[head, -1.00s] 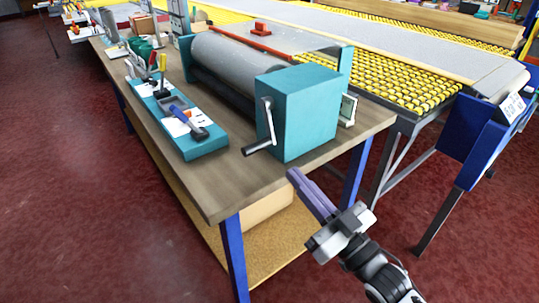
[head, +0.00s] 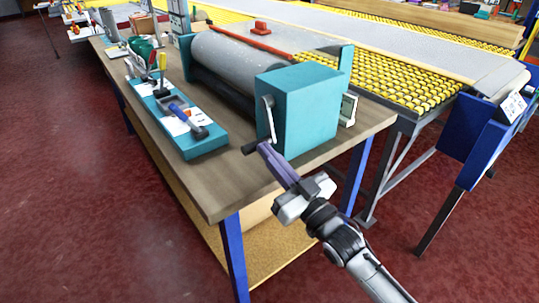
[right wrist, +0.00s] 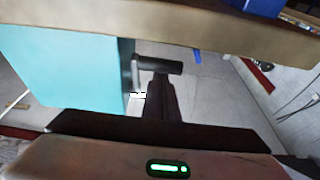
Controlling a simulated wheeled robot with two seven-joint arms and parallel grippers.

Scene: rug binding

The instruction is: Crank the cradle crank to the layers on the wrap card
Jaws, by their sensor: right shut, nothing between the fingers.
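The teal cradle (head: 300,110) stands on the bench with a grey roller (head: 222,64). Its crank has a pale arm (head: 270,118) on the near end face and a dark handle (head: 249,148) pointing left, low down. My right gripper (head: 265,149) is shut and empty, its purple fingertips right by the handle. In the right wrist view the handle (right wrist: 160,66) lies across the tips of the fingers (right wrist: 160,82); contact cannot be told. White cards (head: 177,125) lie on a teal tray; which is the wrap card, and its print, cannot be read. My left gripper is not in view.
The teal tray (head: 205,147) holds tools left of the cradle. A small framed panel (head: 348,109) sits at the cradle's right side. A conveyor with yellow rollers (head: 405,82) runs behind. The bench's front corner (head: 225,200) is bare.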

